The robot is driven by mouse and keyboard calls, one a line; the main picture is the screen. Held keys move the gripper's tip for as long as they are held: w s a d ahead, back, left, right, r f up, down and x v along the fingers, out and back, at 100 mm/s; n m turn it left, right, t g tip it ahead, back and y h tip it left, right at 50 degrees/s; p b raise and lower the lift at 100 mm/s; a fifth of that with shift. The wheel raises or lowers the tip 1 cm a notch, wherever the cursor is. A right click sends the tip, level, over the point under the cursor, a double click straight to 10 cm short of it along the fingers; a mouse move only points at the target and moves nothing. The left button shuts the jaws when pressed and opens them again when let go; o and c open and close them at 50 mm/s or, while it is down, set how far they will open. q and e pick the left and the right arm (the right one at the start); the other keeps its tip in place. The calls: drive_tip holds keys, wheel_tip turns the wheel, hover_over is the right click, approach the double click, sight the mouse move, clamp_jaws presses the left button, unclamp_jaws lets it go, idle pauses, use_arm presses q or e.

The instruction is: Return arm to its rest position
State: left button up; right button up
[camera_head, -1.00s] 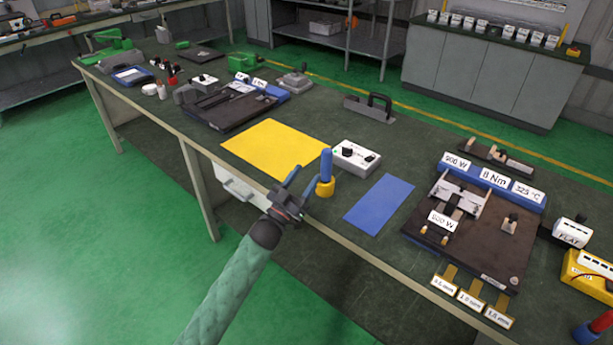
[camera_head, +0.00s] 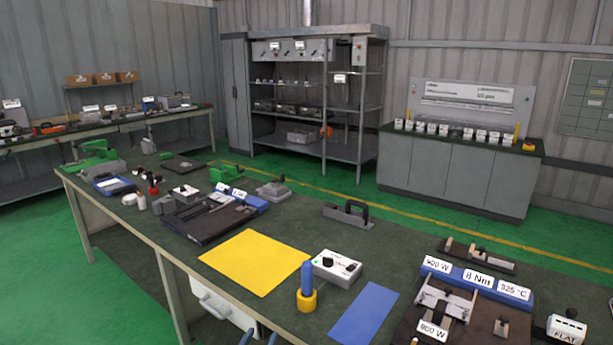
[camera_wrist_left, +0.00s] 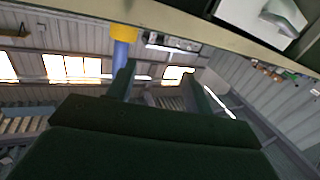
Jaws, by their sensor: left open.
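Only the two blue fingertips of my left gripper (camera_head: 259,339) show, at the bottom edge of the head view, in front of the bench's near edge. The fingers stand apart with nothing between them. In the left wrist view, the open fingers (camera_wrist_left: 158,88) also show empty. A blue-handled tool in a yellow base (camera_head: 307,285) stands upright on the bench, to the right of the fingertips and apart from them. It also shows in the left wrist view (camera_wrist_left: 123,42), appearing upside down. My right gripper is not in view.
The dark bench (camera_head: 225,300) carries a yellow mat (camera_head: 255,262), a blue mat (camera_head: 364,312), a white control box (camera_head: 337,268) and a labelled fixture (camera_head: 475,280). A white drawer unit (camera_head: 222,302) hangs below its front edge. Green floor (camera_head: 110,300) lies open at left.

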use_arm(q)
drive_tip(key=s+a+f+g+y, duration=0.1)
drive_tip(key=s+a+f+g, duration=0.25)
drive_tip(key=s, duration=0.75)
drive_tip(key=s+a+f+g+y, duration=0.25)
drive_tip(key=s+g, duration=0.25)
drive_tip(key=s, duration=0.7)
drive_tip(key=s+a+f+g+y, duration=0.1)
drive_tip(key=s+a+f+g, duration=0.3)
drive_tip(key=s, duration=0.7)
drive_tip(key=s+d+f+g, duration=0.1)
drive_tip(key=s+d+f, duration=0.1)
drive_tip(key=f, duration=1.3)
drive_tip(key=s+d+f+g, duration=0.2)
drive_tip(key=d+f, duration=0.1)
drive_tip(key=f, duration=1.3)
drive_tip(key=shift+d+h, duration=0.25)
drive_tip(key=shift+h, duration=0.2)
